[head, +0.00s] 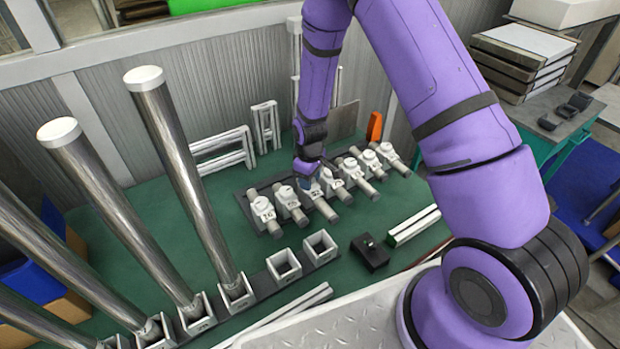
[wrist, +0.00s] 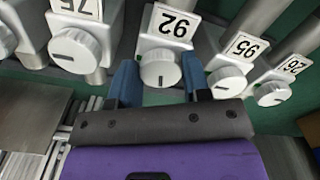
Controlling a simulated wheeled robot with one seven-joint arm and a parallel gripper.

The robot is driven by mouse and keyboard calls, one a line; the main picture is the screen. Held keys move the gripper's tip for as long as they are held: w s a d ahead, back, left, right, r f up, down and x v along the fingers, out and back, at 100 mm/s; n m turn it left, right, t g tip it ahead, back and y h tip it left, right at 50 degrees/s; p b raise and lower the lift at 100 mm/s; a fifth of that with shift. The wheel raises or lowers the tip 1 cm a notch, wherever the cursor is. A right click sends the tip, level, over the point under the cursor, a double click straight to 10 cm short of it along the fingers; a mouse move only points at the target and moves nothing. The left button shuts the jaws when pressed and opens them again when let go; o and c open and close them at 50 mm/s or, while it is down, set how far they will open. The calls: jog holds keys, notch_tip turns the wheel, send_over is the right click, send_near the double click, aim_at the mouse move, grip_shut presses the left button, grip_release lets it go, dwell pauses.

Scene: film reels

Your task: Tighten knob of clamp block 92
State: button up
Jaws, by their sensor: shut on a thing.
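Clamp block 92 (wrist: 171,24) carries a white label that reads upside down in the wrist view. Its round white knob (wrist: 160,66) is between the two blue fingers of my gripper (wrist: 160,84), which is shut on it. The dark mark on the knob stands upright in the wrist view. In the head view my gripper (head: 308,182) is down among the row of clamp blocks and partly hides block 92 (head: 325,207).
Block 75 (wrist: 75,14) is at left in the wrist view, and block 95 (wrist: 243,46) and block 26 (wrist: 294,65) at right. Their knob marks lie nearly flat. Tall metal posts (head: 180,165) stand left of the row. A black block (head: 369,252) lies in front.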

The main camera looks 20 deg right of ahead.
jog(key=m, duration=0.5)
jog(key=shift+a+m, duration=0.1)
jog(key=shift+m, duration=0.2)
jog(key=m, duration=0.5)
jog(key=shift+a, duration=0.1)
jog(key=m, duration=0.5)
jog(key=shift+m, duration=0.4)
jog(key=shift+w+a+m, duration=0.1)
jog(key=shift+m, duration=2.2)
jog(key=o, duration=0.9)
jog(key=shift+r, duration=0.1)
notch_tip(320, 180, up, 11)
jog(key=shift+f, duration=0.2)
